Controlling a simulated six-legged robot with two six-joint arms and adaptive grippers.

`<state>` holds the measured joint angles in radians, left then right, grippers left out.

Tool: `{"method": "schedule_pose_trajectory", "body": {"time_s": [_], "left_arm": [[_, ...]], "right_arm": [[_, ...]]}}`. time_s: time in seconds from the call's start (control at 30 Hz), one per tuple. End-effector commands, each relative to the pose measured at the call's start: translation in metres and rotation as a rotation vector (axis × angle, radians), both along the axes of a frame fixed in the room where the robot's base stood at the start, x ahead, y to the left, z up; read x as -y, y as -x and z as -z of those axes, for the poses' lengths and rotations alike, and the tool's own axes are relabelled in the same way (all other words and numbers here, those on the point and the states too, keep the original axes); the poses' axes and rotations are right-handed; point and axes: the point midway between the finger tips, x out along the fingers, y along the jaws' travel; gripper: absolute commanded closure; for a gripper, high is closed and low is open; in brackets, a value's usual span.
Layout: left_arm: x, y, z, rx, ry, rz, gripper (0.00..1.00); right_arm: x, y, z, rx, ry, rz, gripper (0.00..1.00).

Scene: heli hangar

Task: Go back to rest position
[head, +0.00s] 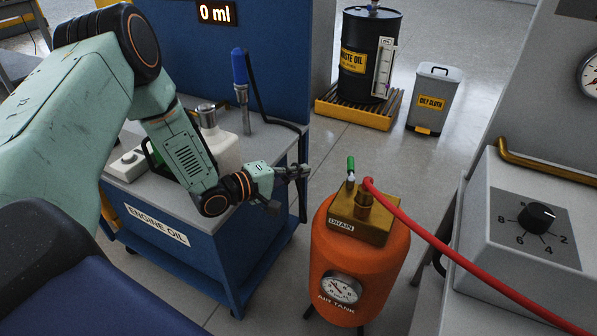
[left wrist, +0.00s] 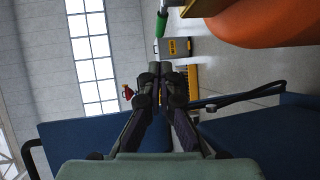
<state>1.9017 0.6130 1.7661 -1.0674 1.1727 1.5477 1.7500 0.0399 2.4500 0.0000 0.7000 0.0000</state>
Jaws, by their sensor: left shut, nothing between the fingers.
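My left arm comes in from the left in the head view. Its gripper (head: 303,172) is shut and empty, in the air between the blue engine oil cart (head: 210,262) and the orange air tank (head: 352,258). In the left wrist view the gripper's fingers (left wrist: 164,68) are together with nothing between them. The green-handled drain valve (head: 351,165) on the tank stands to the right of the gripper, apart from it; its green handle also shows in the left wrist view (left wrist: 161,26). My right gripper is in neither view.
A red hose (head: 430,238) runs from the tank's top to the lower right. A grey panel with a black knob (head: 538,217) stands at the right. A waste oil drum (head: 368,45) and an oily cloth bin (head: 433,98) stand behind. Open floor lies between.

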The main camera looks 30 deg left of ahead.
Motion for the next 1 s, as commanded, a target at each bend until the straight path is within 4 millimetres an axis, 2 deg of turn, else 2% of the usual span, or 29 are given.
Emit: {"method": "schedule_pose_trajectory", "body": {"time_s": [0.43,0.57,0.67,0.77,0.87,0.97,1.0], "left_arm": [[0.0,0.0,0.0,0.011,-0.024,0.004,1.0],[-0.005,0.0,0.008,0.044,-0.168,0.01,1.0],[-0.01,0.009,0.027,0.026,-0.333,-0.006,1.0],[-0.004,0.029,0.05,-0.036,-0.5,0.011,1.0],[0.009,0.061,0.074,-0.128,-0.664,0.074,1.0],[0.027,0.108,0.097,-0.245,-0.822,0.191,1.0],[0.035,0.132,0.104,-0.297,-0.882,0.253,1.0]], "right_arm": [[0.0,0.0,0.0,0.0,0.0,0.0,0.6],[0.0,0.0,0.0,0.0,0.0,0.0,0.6],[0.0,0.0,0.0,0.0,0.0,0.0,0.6],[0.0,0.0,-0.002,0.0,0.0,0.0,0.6],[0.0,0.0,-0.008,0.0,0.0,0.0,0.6],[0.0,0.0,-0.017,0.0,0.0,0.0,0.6],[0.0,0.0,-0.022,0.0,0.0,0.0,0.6]]}}
